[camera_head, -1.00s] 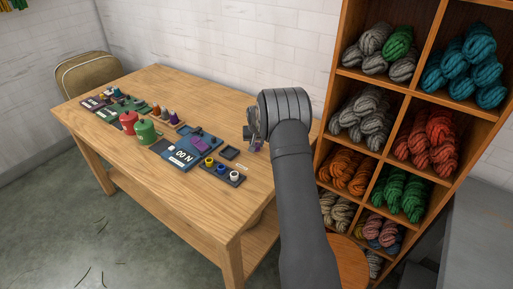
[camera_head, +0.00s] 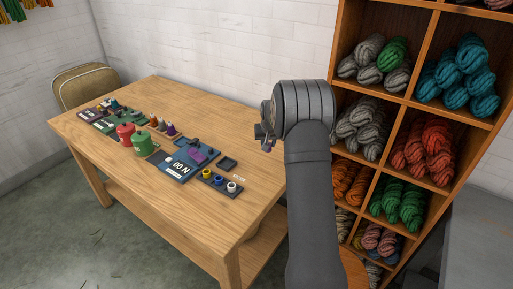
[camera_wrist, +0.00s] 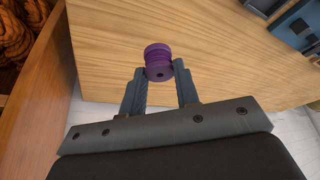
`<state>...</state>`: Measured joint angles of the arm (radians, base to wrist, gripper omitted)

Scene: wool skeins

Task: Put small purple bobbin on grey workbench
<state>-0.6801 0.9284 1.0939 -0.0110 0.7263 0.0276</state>
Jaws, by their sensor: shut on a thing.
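The small purple bobbin (camera_wrist: 158,60) is between the fingertips of my gripper (camera_wrist: 159,75) in the wrist view. The fingers are shut on it, and wood tabletop shows behind it. In the head view my gripper (camera_head: 267,137) is above the right end of the wooden table, with a small bit of purple at its tip. The grey workbench (camera_head: 483,225) is at the right edge of the head view, partly cut off by the frame.
The wooden table (camera_head: 110,153) carries bobbins, spools and small trays. A bobbin rack (camera_head: 206,187) stands at its near right. A tall shelf (camera_head: 453,112) full of wool skeins stands between the table and the grey workbench.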

